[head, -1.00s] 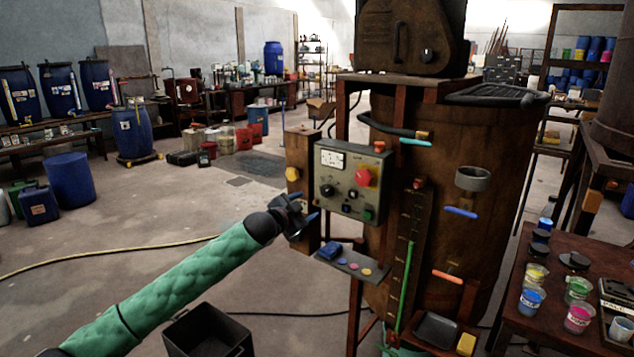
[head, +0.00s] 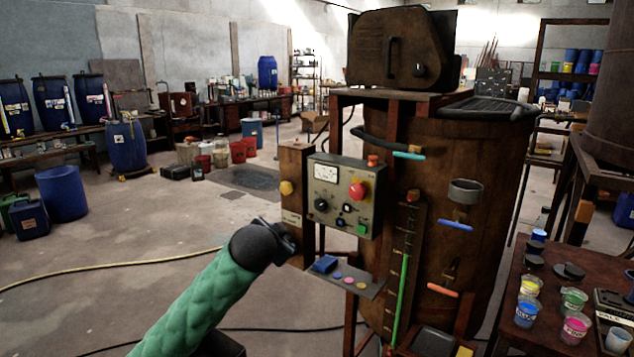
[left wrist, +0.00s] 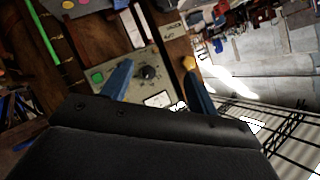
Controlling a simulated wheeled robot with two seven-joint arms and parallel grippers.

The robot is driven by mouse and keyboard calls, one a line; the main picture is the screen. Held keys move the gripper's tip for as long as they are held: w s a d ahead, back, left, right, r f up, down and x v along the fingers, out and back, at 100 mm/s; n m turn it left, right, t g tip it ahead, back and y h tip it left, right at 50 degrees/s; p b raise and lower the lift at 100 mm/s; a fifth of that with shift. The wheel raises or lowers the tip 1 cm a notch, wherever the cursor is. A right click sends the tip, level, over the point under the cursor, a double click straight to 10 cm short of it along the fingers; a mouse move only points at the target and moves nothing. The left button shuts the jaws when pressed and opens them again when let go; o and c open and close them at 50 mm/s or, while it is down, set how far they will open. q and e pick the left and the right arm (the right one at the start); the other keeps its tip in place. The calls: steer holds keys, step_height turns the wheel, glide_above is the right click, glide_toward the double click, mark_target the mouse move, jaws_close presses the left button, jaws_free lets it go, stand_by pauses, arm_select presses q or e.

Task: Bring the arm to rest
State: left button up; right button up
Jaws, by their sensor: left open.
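My left arm in its green sleeve comes in from the bottom left of the head view. Its gripper (head: 284,238) is mostly hidden behind the dark wrist, left of and below the grey control panel (head: 343,196). In the left wrist view, the two blue fingers of the gripper (left wrist: 158,72) stand apart with nothing between them. The control panel (left wrist: 135,76) shows beyond the fingers, clear of them as far as I can tell. My right gripper is out of view.
A large brown vat (head: 450,190) stands behind the panel. A small shelf (head: 352,281) with coloured discs juts out below the panel. A table (head: 506,290) with paint cups is at the right. The floor at left is open, crossed by a yellow hose (head: 130,267).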

arm_select(q)
steer(key=s+a+f+n+g, duration=0.1)
steer(key=s+f+n+g, duration=0.1)
steer(key=s+f, duration=1.1)
steer(key=s+a+f+n+g, duration=0.2)
steer(key=s+f+g, duration=0.3)
steer(key=s+f, duration=0.9)
steer(key=s+a+f+n+g, duration=0.2)
steer(key=s+f+g, duration=0.2)
steer(key=s+f, duration=1)
steer(key=s, duration=0.9)
steer(key=shift+n, duration=0.4)
steer(key=shift+a, duration=0.1)
